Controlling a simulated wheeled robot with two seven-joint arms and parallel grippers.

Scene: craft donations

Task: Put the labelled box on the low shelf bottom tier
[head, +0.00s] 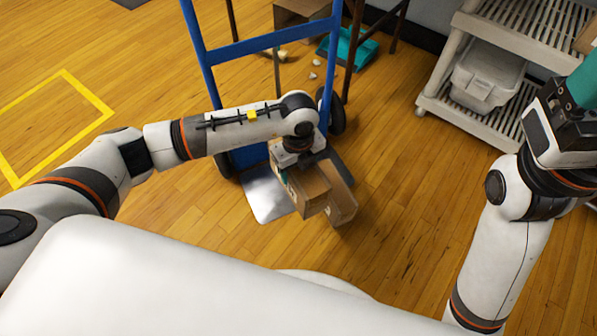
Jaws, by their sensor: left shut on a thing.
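My left gripper (309,161) is shut on a brown cardboard box (307,191) in front of the blue hand truck. Pale marks show on the box's left side, too small to read. A second cardboard face (342,203) shows just right of it; I cannot tell whether it is a separate box. The pale slatted shelf (500,38) stands at the upper right. A grey lidded bin (487,78) sits on its bottom tier (440,105). My right arm is raised at the right edge, beside a teal thing (582,85); its fingertips cannot be made out.
The blue hand truck (262,46) stands behind the held box, its metal toe plate (268,196) on the floor. A teal dustpan (350,48) and small scraps lie behind it, near dark table legs. Yellow tape marks the left floor. Wood floor between box and shelf is clear.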

